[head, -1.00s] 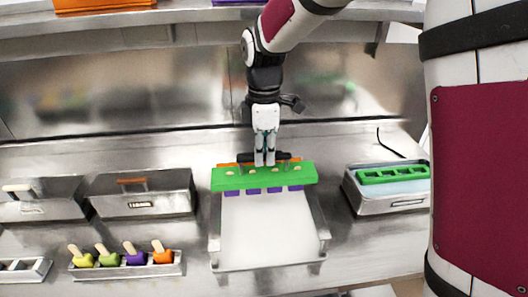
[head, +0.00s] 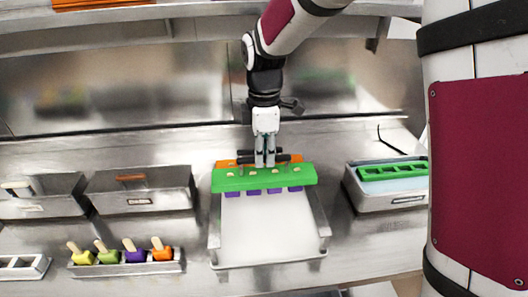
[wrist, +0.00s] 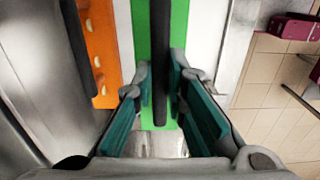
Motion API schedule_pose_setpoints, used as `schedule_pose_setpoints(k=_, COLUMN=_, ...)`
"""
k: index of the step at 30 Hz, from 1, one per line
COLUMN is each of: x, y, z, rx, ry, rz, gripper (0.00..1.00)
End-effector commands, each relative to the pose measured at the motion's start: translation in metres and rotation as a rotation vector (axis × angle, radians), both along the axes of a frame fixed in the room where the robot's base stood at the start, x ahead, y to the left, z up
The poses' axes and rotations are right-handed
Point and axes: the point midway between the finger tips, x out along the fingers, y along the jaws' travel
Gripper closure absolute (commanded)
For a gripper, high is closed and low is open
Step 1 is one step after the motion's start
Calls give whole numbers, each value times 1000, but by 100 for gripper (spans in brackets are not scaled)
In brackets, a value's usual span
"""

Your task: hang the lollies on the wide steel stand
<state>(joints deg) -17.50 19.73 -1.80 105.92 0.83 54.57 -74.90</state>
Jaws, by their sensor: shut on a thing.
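My gripper (head: 265,162) is shut on the dark handle bar of a green lolly holder (head: 225,180); the bar passes between the fingers in the wrist view (wrist: 160,60). Purple lollies (head: 253,192) hang under the green holder, and pale stick ends show on its top. The wide steel stand (head: 325,238) has side rails around a white base. The green holder lies across the rear part of the stand; I cannot tell whether it touches the rails. An orange holder (head: 228,163) is just behind it, and shows beside it in the wrist view (wrist: 103,55).
At left are two steel bins (head: 140,200) and a small rack (head: 125,267) with several coloured lollies on sticks. At right stands a steel bath (head: 385,199) with a green mould (head: 392,171). A shelf (head: 180,16) runs overhead. The stand's front half is clear.

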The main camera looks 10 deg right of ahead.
Motion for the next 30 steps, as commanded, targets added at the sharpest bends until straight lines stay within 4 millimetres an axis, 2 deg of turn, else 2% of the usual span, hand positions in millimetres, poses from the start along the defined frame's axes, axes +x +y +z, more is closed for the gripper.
schedule_pose_setpoints(k=30, x=0, y=0, z=-18, rx=0, ry=-2, rz=0, gripper=100)
